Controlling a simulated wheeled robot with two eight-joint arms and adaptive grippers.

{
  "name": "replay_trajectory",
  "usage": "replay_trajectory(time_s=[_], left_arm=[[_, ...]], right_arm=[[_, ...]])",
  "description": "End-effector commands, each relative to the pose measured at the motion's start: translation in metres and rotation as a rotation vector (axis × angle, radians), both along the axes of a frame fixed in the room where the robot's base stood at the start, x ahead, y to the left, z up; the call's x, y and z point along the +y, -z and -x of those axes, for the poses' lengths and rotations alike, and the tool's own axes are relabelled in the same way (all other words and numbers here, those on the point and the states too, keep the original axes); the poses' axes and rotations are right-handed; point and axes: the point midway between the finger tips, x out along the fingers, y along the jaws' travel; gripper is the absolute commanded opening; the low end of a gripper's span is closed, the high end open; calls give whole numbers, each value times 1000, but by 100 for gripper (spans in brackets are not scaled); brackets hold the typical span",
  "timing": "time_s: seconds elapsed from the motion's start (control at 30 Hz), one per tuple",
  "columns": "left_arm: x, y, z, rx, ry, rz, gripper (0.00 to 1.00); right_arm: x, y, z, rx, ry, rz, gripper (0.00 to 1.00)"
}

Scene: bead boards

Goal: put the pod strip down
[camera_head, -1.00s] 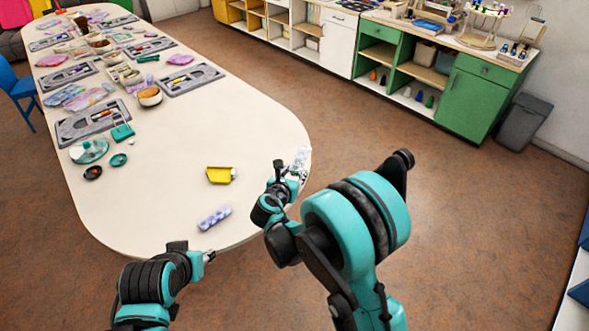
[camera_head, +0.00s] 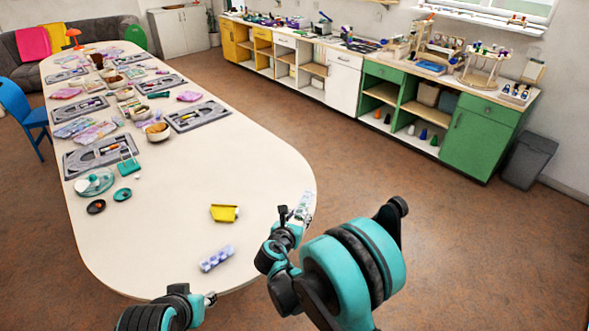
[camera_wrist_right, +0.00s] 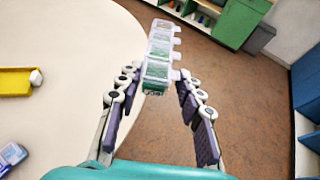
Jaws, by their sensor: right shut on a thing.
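My right gripper (camera_head: 290,217) is shut on a clear pod strip (camera_head: 304,205) at the right edge of the table. In the right wrist view, the strip (camera_wrist_right: 160,52) has a row of lidded compartments with green contents and extends away from between the fingertips (camera_wrist_right: 158,82). It overlaps the table's edge, with floor showing beyond; I cannot tell its height. A second, lavender strip (camera_head: 217,258) lies on the table near the front edge. My left gripper (camera_head: 209,299) is at the table's front edge, apart from that strip; its finger opening is too small to make out.
The near part of the white table (camera_head: 165,230) is mostly clear. A yellow item (camera_head: 225,213) lies left of my right gripper. Grey bead boards (camera_head: 100,155), a teal-rimmed dish (camera_head: 95,181) and bowls (camera_head: 158,131) stand farther back. A green cabinet (camera_head: 480,135) is across the floor.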

Motion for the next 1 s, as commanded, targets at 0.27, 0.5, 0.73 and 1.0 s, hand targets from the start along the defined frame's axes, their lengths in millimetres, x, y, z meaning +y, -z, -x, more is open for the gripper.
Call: replay_trajectory(time_s=[0.27,0.5,0.73,1.0], left_arm=[[0,0,0,0,0,0,37],[0,0,0,0,0,0,37],[0,0,0,0,0,0,37],[0,0,0,0,0,0,37]], right_arm=[[-16,-15,10,6,-13,-2,9],[-62,-55,52,14,-62,-3,9],[-92,-77,93,6,-102,-2,9],[-102,-84,109,0,-117,0,9]])
